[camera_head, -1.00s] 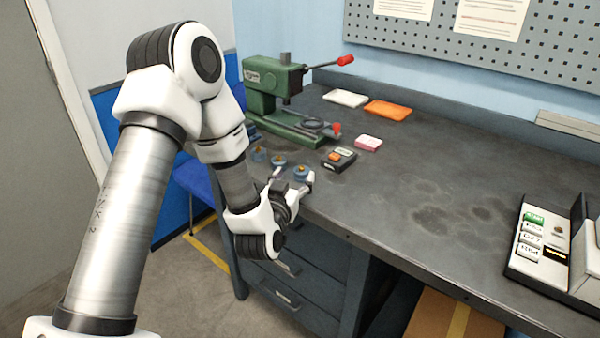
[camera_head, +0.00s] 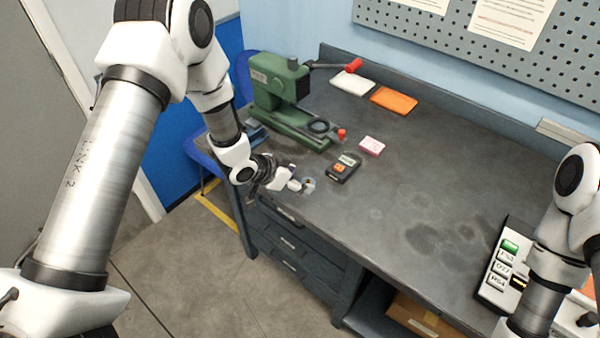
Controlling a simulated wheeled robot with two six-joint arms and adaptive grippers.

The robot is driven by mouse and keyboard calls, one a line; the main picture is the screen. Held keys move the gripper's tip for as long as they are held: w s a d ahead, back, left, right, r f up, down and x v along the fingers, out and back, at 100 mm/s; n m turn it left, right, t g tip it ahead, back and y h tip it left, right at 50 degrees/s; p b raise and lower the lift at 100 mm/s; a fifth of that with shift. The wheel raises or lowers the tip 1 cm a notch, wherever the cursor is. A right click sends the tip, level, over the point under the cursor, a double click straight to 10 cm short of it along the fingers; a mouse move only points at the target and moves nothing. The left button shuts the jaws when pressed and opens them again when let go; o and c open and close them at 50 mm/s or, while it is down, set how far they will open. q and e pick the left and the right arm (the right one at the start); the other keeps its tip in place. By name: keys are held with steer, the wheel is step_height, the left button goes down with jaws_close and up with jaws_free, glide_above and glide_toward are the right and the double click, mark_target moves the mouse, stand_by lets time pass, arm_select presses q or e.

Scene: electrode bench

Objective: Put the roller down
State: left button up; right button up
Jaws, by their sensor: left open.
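My left gripper (camera_head: 300,184) is open at the near left edge of the dark bench, low over the top. I cannot clearly make out a roller anywhere. My left wrist may hide other small things behind it. My right arm comes in at the right, with its gripper not visible.
A green press (camera_head: 280,95) with red-tipped handles stands at the back left. A black-and-orange meter (camera_head: 344,167), pink block (camera_head: 371,146), white pad (camera_head: 352,82) and orange pad (camera_head: 393,100) lie nearby. A labelled panel (camera_head: 497,268) is at the right. The bench's middle is clear.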

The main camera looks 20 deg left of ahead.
mark_target(308, 181)
arm_select(q)
steer(key=p+x, duration=0.1)
steer(key=x, duration=0.1)
steer(key=p+x, duration=0.1)
steer(key=x, duration=0.2)
steer(key=shift+w+a+f, duration=0.1)
steer(key=shift+w+f, duration=0.15)
steer(key=shift+f, duration=0.05)
steer(key=shift+s+r, duration=0.1)
steer(key=shift+c, duration=1.3)
jaws_close()
